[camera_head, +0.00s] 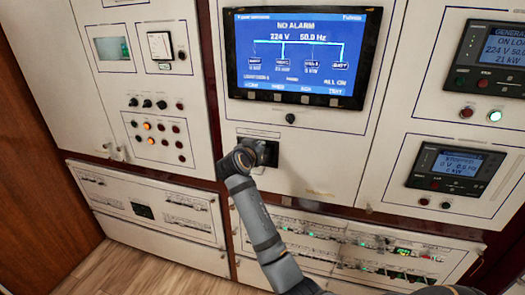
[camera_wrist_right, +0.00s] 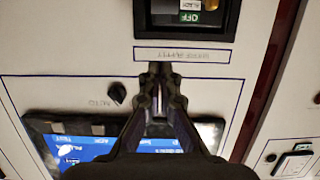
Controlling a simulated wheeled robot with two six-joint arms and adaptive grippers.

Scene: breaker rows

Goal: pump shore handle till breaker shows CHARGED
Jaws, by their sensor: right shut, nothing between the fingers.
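The shore supply breaker (camera_wrist_right: 163,20) is a black-framed unit at the top of the right wrist view, which is upside down. It shows a green OFF flag (camera_wrist_right: 203,17) and a small pale indicator above that flag (camera_wrist_right: 190,5), whose word is too small to read surely. The breaker's pump handle cannot be made out. My right gripper (camera_wrist_right: 160,72) is shut and empty, its tips by the breaker's name plate (camera_wrist_right: 183,54), apart from the black frame. In the head view my right wrist covers part of the breaker (camera_head: 273,152). My left gripper is not in view.
A large blue screen (camera_head: 302,55) reading NO ALARM sits above the breaker, with a small black knob (camera_head: 290,118) between them. Generator panels (camera_head: 490,58) are at the right, lamps and buttons (camera_head: 158,128) at the left. Lower cabinet panels (camera_head: 150,205) stand above a wooden floor (camera_head: 125,268).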

